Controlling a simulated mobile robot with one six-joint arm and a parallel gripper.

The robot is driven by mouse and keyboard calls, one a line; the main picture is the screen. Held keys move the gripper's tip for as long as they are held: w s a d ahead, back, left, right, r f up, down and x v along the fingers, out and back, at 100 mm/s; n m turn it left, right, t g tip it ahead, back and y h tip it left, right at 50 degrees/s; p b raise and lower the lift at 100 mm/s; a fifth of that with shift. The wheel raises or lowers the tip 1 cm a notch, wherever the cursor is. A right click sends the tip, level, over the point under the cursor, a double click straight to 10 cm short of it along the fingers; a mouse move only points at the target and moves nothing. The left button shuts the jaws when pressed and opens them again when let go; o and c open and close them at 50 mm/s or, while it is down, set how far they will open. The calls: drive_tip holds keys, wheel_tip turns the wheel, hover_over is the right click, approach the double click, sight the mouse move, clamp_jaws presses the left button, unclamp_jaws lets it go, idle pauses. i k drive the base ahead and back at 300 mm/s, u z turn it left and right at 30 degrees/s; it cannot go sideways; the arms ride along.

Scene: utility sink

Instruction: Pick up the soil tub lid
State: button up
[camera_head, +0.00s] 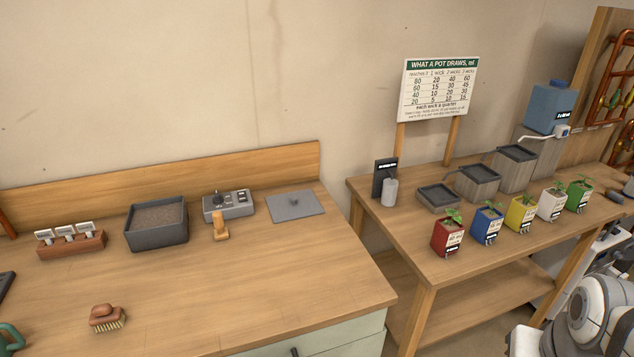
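The soil tub lid (314,208) is a flat grey square panel with a small knob on top. It lies flat on the left wooden bench, near the bench's right end and the back board. The soil tub (158,238) is a dark grey open box filled with brown soil, standing to the left of the lid. Lid and tub are apart, with a grey device between them. Part of my white and grey arm shows at the bottom right corner. My gripper's fingers cannot be made out in this view.
The grey device (238,210) and an orange-yellow tool (220,229) stand just left of the lid. A brush (106,319) and a tag rack (70,245) are further left. A gap separates this bench from the right table (400,211), which holds several potted seedlings and grey trays.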

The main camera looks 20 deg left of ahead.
sight(291, 205)
drive_tip(key=u, duration=0.6)
drive_tip(key=i, duration=0.85)
drive_tip(key=u, duration=0.4)
drive_tip(key=k, duration=0.95)
drive_tip(key=u, duration=0.15)
drive_tip(key=i, duration=0.95)
drive_tip(key=z, duration=0.05)
